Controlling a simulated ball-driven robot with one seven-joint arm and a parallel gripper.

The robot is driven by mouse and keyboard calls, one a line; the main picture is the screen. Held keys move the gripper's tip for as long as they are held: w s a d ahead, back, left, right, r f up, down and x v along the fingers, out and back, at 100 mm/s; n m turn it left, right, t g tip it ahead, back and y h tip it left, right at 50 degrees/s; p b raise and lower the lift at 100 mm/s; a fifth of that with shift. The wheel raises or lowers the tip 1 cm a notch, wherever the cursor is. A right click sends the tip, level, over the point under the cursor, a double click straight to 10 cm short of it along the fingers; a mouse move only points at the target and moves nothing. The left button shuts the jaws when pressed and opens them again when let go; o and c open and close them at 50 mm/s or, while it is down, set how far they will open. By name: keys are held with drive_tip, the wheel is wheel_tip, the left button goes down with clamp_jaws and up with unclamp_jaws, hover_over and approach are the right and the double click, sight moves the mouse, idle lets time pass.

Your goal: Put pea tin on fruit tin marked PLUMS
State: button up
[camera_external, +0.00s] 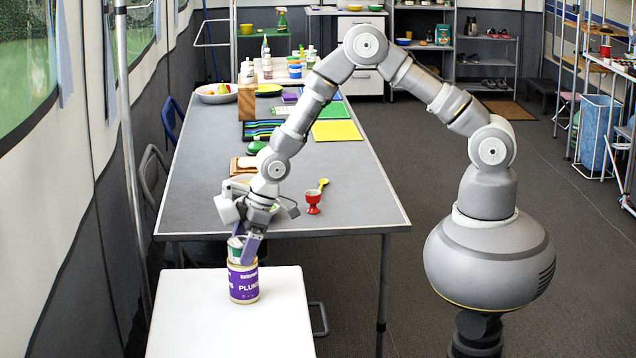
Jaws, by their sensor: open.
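The fruit tin marked PLUMS (243,284) stands upright on the white table at the front. It has a purple label and a tan rim. A small green and white tin, which looks like the pea tin (236,252), sits at the top of the plum tin, upright as far as it shows. My gripper (245,250) points down at the small tin, with its purple fingers around or beside it. The jaws are open. The near finger hides part of the small tin, so I cannot tell whether a finger touches it.
The white table (200,320) is otherwise clear. Behind it, the long grey table (350,200) holds a red egg cup (313,202), a yellow spoon (323,184), a green mouse-like item (256,147) and coloured mats. A fruit bowl (216,97) stands at the far left.

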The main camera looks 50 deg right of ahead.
drive_tip(key=p+v, duration=0.3)
drive_tip(key=v, duration=0.9)
drive_tip(key=shift+r, duration=0.1)
drive_tip(key=w+d+r+m+t, duration=0.2)
drive_tip(key=w+d+r, duration=0.25)
drive_tip(key=r, duration=0.45)
drive_tip(key=w+d+r+m+t, duration=0.15)
drive_tip(key=w+d+r, duration=0.3)
drive_tip(key=r, duration=0.55)
drive_tip(key=w+d+r+m+t, duration=0.25)
drive_tip(key=w+d+r, duration=0.2)
drive_tip(key=r, duration=0.45)
drive_tip(key=s+d+r+m+t+h, duration=0.1)
drive_tip(key=d+r+t, duration=0.1)
drive_tip(key=d+r, duration=0.5)
drive_tip(key=s+d+r+m+t+h, duration=0.15)
drive_tip(key=d+r, duration=0.25)
drive_tip(key=r, duration=0.7)
drive_tip(key=s+d+r+m+t, duration=0.1)
drive_tip(key=s+d+r+t, duration=0.1)
drive_tip(key=s+d+r, duration=0.3)
drive_tip(key=s+d+r+m+t+h, duration=0.1)
drive_tip(key=s+d+r, duration=0.4)
drive_tip(key=r, duration=0.7)
drive_tip(key=shift+s+r+m+t, duration=0.2)
drive_tip(key=shift+s+m+t, duration=0.2)
drive_tip(key=shift+m, duration=0.15)
